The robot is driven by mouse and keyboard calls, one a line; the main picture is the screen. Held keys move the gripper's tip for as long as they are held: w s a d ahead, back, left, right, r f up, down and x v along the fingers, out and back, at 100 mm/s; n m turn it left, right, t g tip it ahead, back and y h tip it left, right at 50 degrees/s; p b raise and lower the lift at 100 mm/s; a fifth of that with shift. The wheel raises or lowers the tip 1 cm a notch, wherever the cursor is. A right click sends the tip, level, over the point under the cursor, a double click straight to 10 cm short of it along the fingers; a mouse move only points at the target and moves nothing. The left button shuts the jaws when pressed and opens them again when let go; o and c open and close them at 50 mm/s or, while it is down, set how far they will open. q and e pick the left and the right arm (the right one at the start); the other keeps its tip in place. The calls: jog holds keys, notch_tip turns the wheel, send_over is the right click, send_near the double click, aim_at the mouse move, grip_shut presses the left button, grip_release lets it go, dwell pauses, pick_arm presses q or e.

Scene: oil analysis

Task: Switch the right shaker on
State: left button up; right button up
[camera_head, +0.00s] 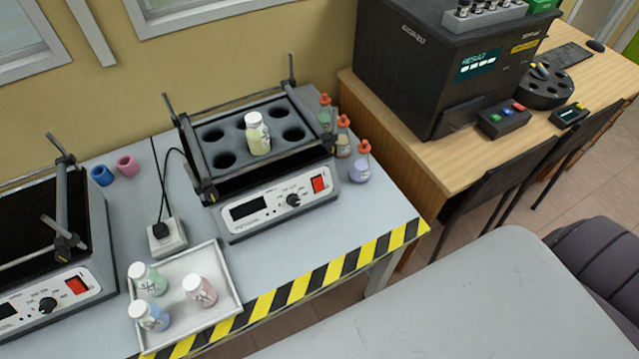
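The right shaker (283,206) stands on the grey lab table (372,211) against the wall. Its front panel has a dark display (248,210), a black knob (293,200) and a red switch (318,184). I cannot tell the switch position; the display looks blank. The shaker's tray (222,133) has several round holes, and a white-capped bottle with pale yellow contents (258,138) stands upright in it. A left shaker (93,236) with its own red switch (76,285) is partly cut off at the left edge. Neither of my grippers is in view.
A white tray (228,262) with three capped bottles sits in front of a power socket (166,237). Red-stoppered flasks (359,165) stand right of the shaker. Striped tape (340,268) marks the front edge. A black analyser (400,75) stands on the wooden desk (447,165).

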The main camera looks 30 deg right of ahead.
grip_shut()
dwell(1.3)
